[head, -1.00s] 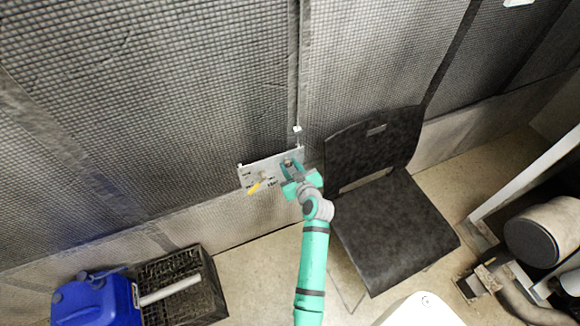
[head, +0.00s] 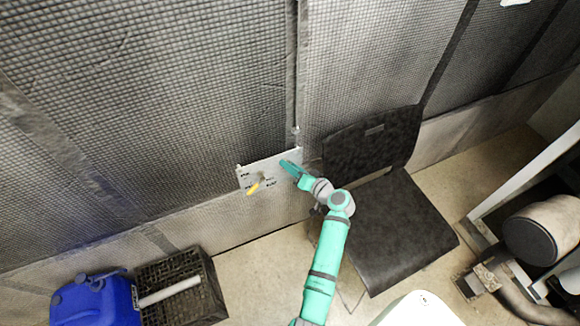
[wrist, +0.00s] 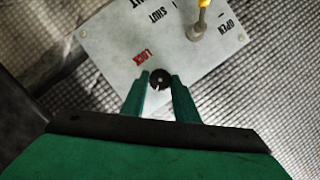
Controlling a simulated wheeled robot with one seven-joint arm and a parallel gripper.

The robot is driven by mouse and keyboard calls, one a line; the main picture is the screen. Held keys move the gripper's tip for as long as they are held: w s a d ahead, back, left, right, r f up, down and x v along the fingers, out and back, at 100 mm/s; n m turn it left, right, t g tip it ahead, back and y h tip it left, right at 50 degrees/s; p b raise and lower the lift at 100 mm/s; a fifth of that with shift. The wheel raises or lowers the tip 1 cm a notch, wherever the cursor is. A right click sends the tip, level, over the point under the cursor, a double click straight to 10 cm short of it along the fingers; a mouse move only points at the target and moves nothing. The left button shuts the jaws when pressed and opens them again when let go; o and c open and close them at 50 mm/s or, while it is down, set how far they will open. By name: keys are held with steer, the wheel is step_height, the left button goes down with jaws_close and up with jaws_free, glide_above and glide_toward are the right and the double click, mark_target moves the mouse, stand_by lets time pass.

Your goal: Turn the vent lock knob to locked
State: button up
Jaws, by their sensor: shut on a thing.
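The vent lock knob (wrist: 160,77) is small, dark and round, with a small pale mark at its lower edge in the wrist view. It sits on a light grey panel (wrist: 112,48), beside the red word LOCK. My gripper (wrist: 160,84) is shut on the knob, one green finger on each side. In the head view my gripper (head: 289,166) is at the right end of the panel (head: 268,163) on the wall and hides the knob. I cannot tell for sure which word the mark points at.
A yellow-handled lever (head: 254,188) is on the same panel, left of my gripper. A black chair (head: 395,225) stands close to the right of my arm. A blue jerrycan (head: 95,302) and a dark crate (head: 205,290) are on the floor at lower left.

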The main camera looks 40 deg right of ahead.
steer(key=shift+d+f+m+t+y, duration=0.1)
steer(key=shift+m+t+y, duration=0.25)
steer(key=shift+m, duration=0.55)
steer(key=shift+a+f+m+t+y, duration=0.15)
steer(key=shift+m+t+y, duration=0.15)
steer(key=shift+m, duration=0.6)
steer(key=shift+d+f+m+t+y, duration=0.15)
steer(key=shift+m+t+y, duration=0.2)
steer(key=shift+m, duration=0.55)
steer(key=o, duration=1.1)
steer(key=shift+c, duration=0.2)
steer(key=shift+r, duration=0.1)
steer(key=s+d, duration=0.1)
steer(key=s, duration=0.9)
steer(key=shift+s+d+r, duration=0.3)
steer(key=shift+r, duration=0.05)
